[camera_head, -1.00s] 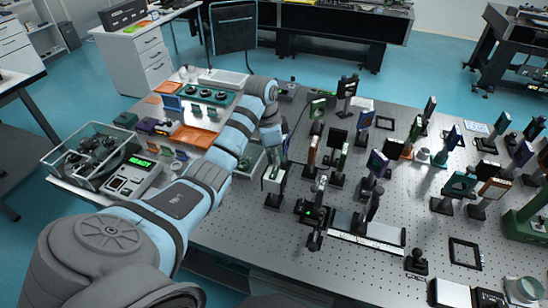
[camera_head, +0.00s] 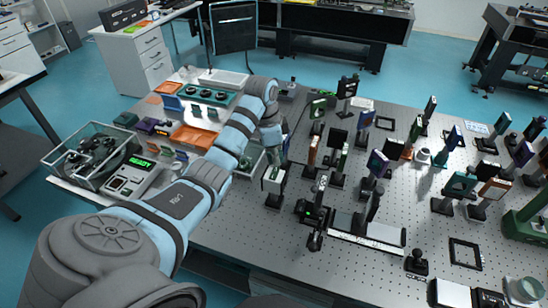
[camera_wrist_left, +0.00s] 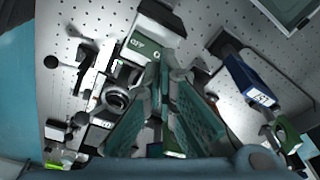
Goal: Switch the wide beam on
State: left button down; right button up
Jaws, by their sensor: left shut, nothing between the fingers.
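A small white box with a green face reading OFF (camera_wrist_left: 146,44) is just beyond my fingertips in the left wrist view. A white box (camera_head: 273,183) stands below my left gripper in the head view. My left gripper (camera_head: 282,156) is at the end of the arm reaching over the table from the left. In the left wrist view its green fingers (camera_wrist_left: 161,76) are shut and empty, with the tips close to the lower edge of the OFF face. I cannot tell whether they touch it. My right gripper is not in view.
Several mounted optics stand on the perforated table (camera_head: 270,230), close to the right of the gripper. A dark blue block (camera_wrist_left: 250,80) lies right of the fingers in the left wrist view. A glass bin (camera_head: 125,178) and a box showing READY (camera_head: 140,163) are at the left.

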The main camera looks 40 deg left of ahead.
pick_arm(q)
jog(key=shift+f+b, duration=0.3)
jog(key=shift+f, duration=0.75)
dwell(0.4)
